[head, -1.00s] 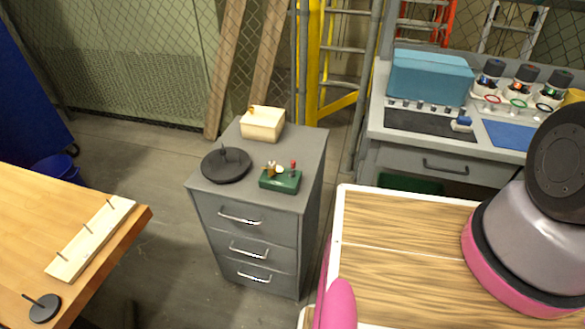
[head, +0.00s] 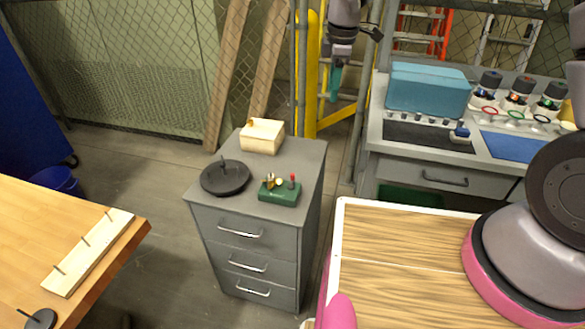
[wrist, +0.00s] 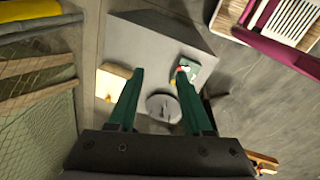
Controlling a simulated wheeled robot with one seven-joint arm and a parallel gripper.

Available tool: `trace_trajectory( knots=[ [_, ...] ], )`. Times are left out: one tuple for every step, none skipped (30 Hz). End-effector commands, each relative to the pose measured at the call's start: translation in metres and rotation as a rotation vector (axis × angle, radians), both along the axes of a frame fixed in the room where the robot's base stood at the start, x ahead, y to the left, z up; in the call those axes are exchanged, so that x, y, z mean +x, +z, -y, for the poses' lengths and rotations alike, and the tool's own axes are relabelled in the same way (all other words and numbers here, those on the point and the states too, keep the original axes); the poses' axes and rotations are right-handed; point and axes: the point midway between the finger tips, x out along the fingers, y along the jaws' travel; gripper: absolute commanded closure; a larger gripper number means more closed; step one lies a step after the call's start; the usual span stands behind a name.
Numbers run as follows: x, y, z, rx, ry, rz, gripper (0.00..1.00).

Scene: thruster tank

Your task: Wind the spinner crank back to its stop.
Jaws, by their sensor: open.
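A green box (head: 279,194) sits at the front right of the grey cabinet top. It carries a small brass spinner-like part (head: 269,182) and a red-tipped upright piece (head: 293,180); which part is the crank is too small to tell. In the wrist view the green box (wrist: 190,68) lies by the right fingertip in the picture, well below it. My gripper (head: 335,86) hangs in the air above and behind the cabinet, to the right. In the wrist view my gripper (wrist: 159,71) has its two green fingers apart, with nothing between them.
A black disc with an upright post (head: 226,178) and a cream box with a brass knob (head: 262,136) share the cabinet top (head: 303,150). A workbench with a teal case (head: 428,90) stands right; a wooden table (head: 60,220) stands left. Air above the cabinet is clear.

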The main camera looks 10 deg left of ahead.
Motion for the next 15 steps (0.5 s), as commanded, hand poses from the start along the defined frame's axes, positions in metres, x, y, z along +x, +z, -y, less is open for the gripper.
trace_trajectory(
  knots=[
    [-0.008,-0.029,-0.021,-0.025,0.111,-0.022,0.5],
    [-0.012,-0.044,-0.031,-0.037,0.174,-0.031,0.5],
    [-0.018,-0.062,-0.044,-0.051,0.258,-0.041,0.5],
    [-0.022,-0.075,-0.053,-0.06,0.316,-0.048,0.5],
    [-0.027,-0.087,-0.06,-0.067,0.369,-0.055,0.5],
    [-0.033,-0.103,-0.069,-0.077,0.433,-0.064,0.5],
    [-0.037,-0.112,-0.075,-0.083,0.475,-0.069,0.5],
    [-0.041,-0.121,-0.08,-0.088,0.512,-0.075,0.5],
    [-0.046,-0.131,-0.085,-0.092,0.555,-0.08,0.5],
    [-0.048,-0.137,-0.089,-0.095,0.581,-0.083,0.5],
    [-0.051,-0.142,-0.091,-0.097,0.601,-0.085,0.5],
    [-0.053,-0.146,-0.093,-0.099,0.622,-0.088,0.5],
    [-0.054,-0.149,-0.094,-0.101,0.633,-0.089,0.5],
    [-0.055,-0.152,-0.095,-0.102,0.641,-0.091,0.5],
    [-0.056,-0.155,-0.096,-0.103,0.646,-0.092,0.5]
  ],
)
